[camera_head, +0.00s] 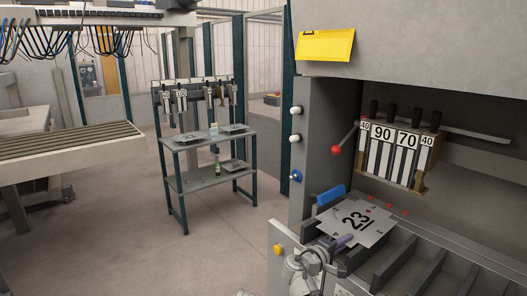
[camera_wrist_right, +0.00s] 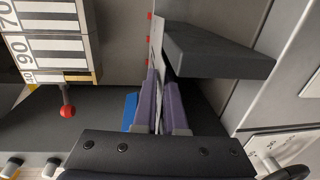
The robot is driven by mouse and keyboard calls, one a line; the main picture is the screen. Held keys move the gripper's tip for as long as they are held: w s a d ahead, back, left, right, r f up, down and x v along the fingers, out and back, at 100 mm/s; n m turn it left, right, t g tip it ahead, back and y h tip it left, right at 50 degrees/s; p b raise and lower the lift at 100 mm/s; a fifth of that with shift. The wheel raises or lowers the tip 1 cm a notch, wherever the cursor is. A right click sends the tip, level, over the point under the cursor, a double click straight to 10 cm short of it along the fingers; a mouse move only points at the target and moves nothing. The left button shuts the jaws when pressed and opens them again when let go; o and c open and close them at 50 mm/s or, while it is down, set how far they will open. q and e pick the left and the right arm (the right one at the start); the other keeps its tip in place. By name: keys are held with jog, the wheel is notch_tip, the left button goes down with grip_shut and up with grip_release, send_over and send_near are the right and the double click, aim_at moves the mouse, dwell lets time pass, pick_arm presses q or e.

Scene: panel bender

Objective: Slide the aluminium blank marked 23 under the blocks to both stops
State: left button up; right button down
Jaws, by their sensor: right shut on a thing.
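The aluminium blank marked 23 (camera_head: 354,219) is a thin, light plate lying about flat at the front of the bender's opening. My right gripper (camera_head: 344,241) is shut on its near edge. In the right wrist view the blank (camera_wrist_right: 157,75) shows nearly edge-on between the purple fingers of my right gripper (camera_wrist_right: 161,105). The blocks (camera_head: 395,158), marked 40, 90, 70 and 40, hang above and behind the blank; they also show in the right wrist view (camera_wrist_right: 45,45). A blue piece (camera_head: 330,195) sits by the blank's far left corner. Small red marks (camera_head: 388,203) show near its far edge. My left gripper is out of view.
Dark support bars (camera_head: 398,265) run in front of the opening. A lever with a red knob (camera_head: 336,150) sticks out left of the blocks. A yellow sign (camera_head: 326,46) is on the machine above. A rack (camera_head: 208,140) with plates and tools stands behind; the floor between is free.

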jog(key=shift+x, duration=1.4)
dwell(0.5)
jog(key=shift+w+a, duration=0.45)
jog(key=shift+w, duration=0.1)
dwell(0.8)
jog(key=c, duration=0.9)
grip_release()
